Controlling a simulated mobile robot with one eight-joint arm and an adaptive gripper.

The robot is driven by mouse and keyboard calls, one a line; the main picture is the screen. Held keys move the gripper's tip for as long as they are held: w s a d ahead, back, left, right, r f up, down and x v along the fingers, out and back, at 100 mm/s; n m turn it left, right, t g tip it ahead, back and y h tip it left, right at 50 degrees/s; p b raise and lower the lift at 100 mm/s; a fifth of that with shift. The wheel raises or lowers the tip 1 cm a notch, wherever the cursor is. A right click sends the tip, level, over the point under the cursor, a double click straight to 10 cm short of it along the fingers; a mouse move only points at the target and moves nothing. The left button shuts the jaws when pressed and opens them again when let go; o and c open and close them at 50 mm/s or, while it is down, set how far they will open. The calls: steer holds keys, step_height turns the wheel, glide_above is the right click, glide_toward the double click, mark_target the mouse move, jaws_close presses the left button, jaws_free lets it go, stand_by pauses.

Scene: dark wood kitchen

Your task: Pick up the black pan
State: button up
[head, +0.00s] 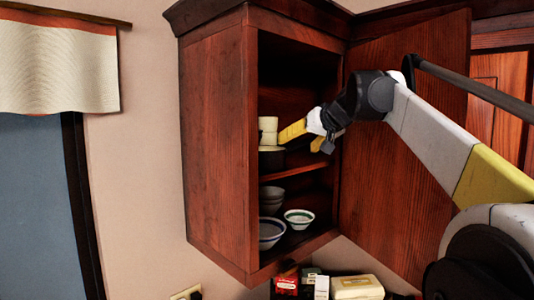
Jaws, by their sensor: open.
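A dark round vessel with a pale rim, which looks like the black pan (270,161), sits on the middle shelf of the open wall cabinet. Its left part is hidden by the cabinet's side wall. My gripper (306,138) reaches into the cabinet from the right, with its yellow fingers apart and nothing seen between them. The left finger's tip is close above and to the right of the pan in the picture. I cannot tell whether it touches the pan.
Cream cups (268,130) are stacked at or behind the pan. Several bowls (299,217) stand on the cabinet's bottom shelf. The open cabinet door (385,190) is right of and behind my arm. Boxes (357,287) lie below the cabinet. The upper compartment looks empty.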

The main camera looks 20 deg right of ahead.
mark_target(289, 151)
steer(key=p+x, duration=0.2)
steer(key=x, duration=0.6)
steer(key=shift+s, duration=0.1)
steer(key=shift+s+a+r, duration=0.1)
steer(key=shift+s, duration=0.1)
steer(key=c, duration=0.5)
steer(key=shift+s, duration=0.1)
steer(key=c, duration=0.5)
jaws_close()
